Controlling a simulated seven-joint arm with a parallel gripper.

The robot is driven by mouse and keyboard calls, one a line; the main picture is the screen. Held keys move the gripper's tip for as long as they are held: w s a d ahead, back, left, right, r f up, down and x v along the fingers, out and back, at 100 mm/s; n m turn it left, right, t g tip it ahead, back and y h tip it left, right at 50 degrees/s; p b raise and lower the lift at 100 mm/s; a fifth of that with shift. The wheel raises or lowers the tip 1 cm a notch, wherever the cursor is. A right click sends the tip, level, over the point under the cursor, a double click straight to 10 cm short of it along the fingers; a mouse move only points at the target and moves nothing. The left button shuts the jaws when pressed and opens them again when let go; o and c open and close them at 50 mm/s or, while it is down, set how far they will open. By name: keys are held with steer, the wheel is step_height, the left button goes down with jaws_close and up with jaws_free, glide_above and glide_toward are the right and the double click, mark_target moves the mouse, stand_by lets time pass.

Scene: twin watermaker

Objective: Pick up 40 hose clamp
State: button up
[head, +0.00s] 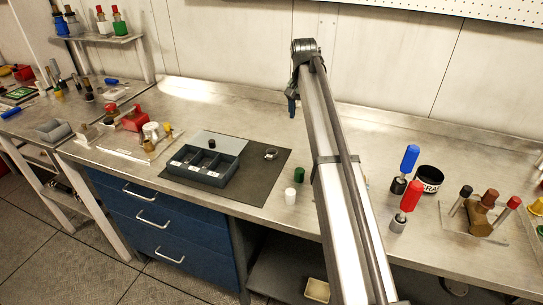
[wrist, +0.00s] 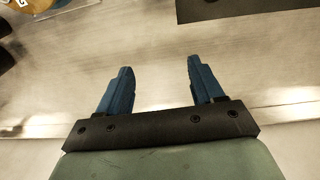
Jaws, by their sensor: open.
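A small silvery ring that looks like the hose clamp (head: 271,154) lies on the dark mat (head: 255,178), right of a grey compartment tray (head: 225,171). I cannot read a size on it. My gripper (head: 292,105) is beyond the mat, above the rear part of the bench and apart from the ring. In the wrist view my gripper (wrist: 159,80) has its two blue fingers wide apart, with only bare metal surface between them. The ring cannot be made out in the wrist view.
A green cylinder (head: 299,174) and a white cup (head: 290,196) stand right of the mat. Blue-handled (head: 409,159) and red-handled (head: 411,196) tools and a black bin (head: 429,178) stand right of my arm. The rear bench is mostly clear.

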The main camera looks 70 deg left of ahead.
steer(key=s+a+g, duration=0.1)
steer(key=s+a, duration=0.2)
steer(key=s, duration=0.7)
steer(key=f, duration=1.3)
steer(key=shift+d, duration=0.2)
steer(key=shift+w, duration=0.1)
steer(key=c, duration=1.1)
